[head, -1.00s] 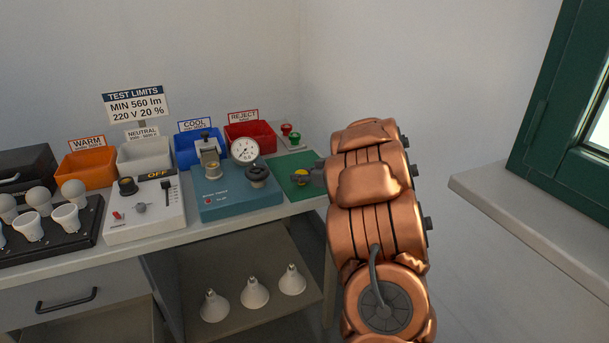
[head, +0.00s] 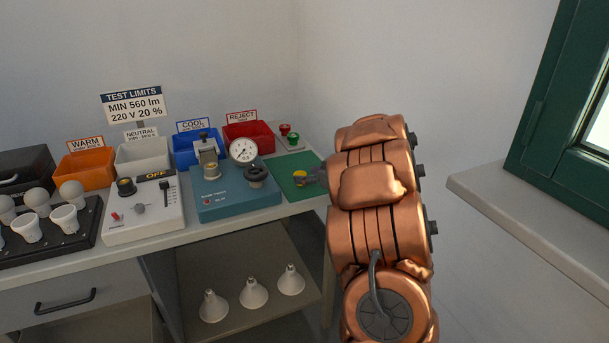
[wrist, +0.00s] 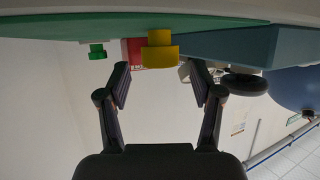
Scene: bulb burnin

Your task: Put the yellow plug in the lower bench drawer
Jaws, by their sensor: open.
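The yellow plug (head: 300,174) stands on the green mat (head: 291,163) at the right end of the bench. In the wrist view, where the bench appears upside down at the top, the plug (wrist: 160,50) is centred between the finger lines, just beyond the tips. A grey drawer front with a dark handle (head: 65,301) shows under the bench at lower left. A brownish surface shows below it; the lower drawer is not clearly visible.
A blue tester (head: 235,190) with a gauge stands left of the mat. Red and green buttons (head: 290,137) and the red bin (head: 248,137) are behind it. Several bulbs (head: 70,194) stand on a black rack at left. A windowsill (head: 530,220) juts out at right.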

